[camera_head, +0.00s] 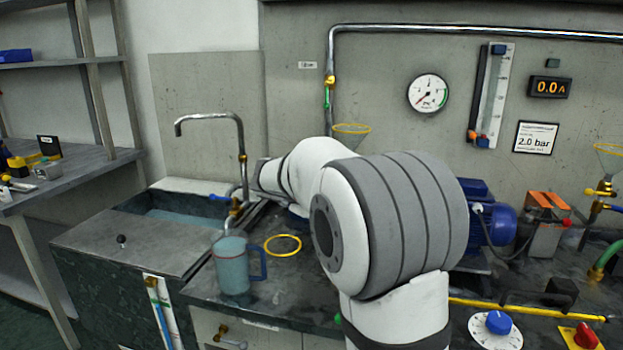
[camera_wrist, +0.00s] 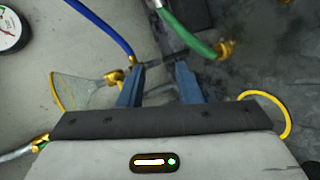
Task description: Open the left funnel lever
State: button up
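The left funnel (camera_head: 352,130) shows its yellow rim against the back wall in the head view; my arm hides its lower part. In the wrist view the clear funnel (camera_wrist: 82,92) lies left of my gripper, with a yellow valve fitting (camera_wrist: 114,77) at its narrow end. My gripper (camera_wrist: 160,67) has its two blue fingers apart, just right of that fitting. A thin dark bar (camera_wrist: 163,61) runs across near the fingertips; I cannot tell whether it is the lever or whether a finger touches it. My arm hides the gripper in the head view.
A blue hose (camera_wrist: 103,28) and a green hose (camera_wrist: 188,30) pass close to the fingertips. A yellow ring (camera_head: 283,245) lies on the counter beside a blue jug (camera_head: 232,266). A blue pump motor (camera_head: 492,225) and the right funnel (camera_head: 609,150) stand to the right.

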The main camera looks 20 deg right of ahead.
jog(key=w+r+n+t+h+b, duration=0.1)
jog(key=w+r+n+t+h, duration=0.15)
jog(key=w, duration=0.75)
jog(key=shift+t+h, duration=0.25)
jog(key=x, duration=0.8)
jog(key=shift+w+d+r, duration=0.1)
jog(key=shift+d+r, duration=0.1)
jog(key=shift+d, duration=0.1)
grip_shut()
